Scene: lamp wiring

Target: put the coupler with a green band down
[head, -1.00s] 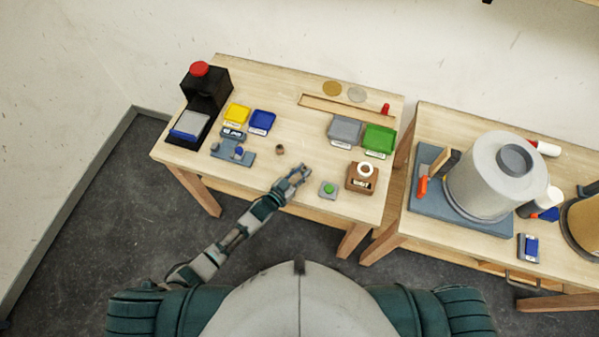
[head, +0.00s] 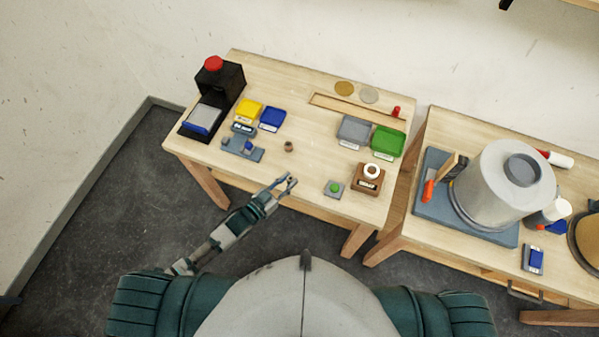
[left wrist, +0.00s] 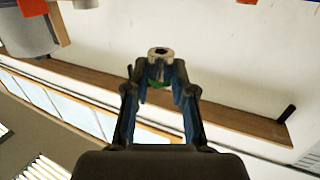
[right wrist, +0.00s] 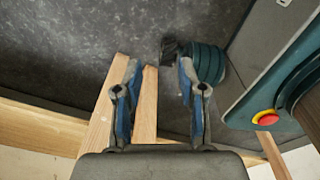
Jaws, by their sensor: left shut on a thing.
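The coupler with a green band (left wrist: 160,53) is between the fingertips of my left gripper (left wrist: 160,76) in the left wrist view. Its pale round end with a dark hole sticks out past the tips, and a bit of green shows between the fingers. In the head view my left gripper (head: 289,182) is shut on it just over the front edge of the left table (head: 310,165). My right gripper (right wrist: 158,75) shows in the right wrist view, open and empty; it is not in the head view.
A small brown piece (head: 289,146) stands behind my left gripper. A blue fixture (head: 243,150) is to its left; a green-button pad (head: 334,188) and brown block (head: 368,180) are to its right. Yellow (head: 248,110), blue (head: 271,117), grey (head: 353,130) and green (head: 387,142) bins stand farther back.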

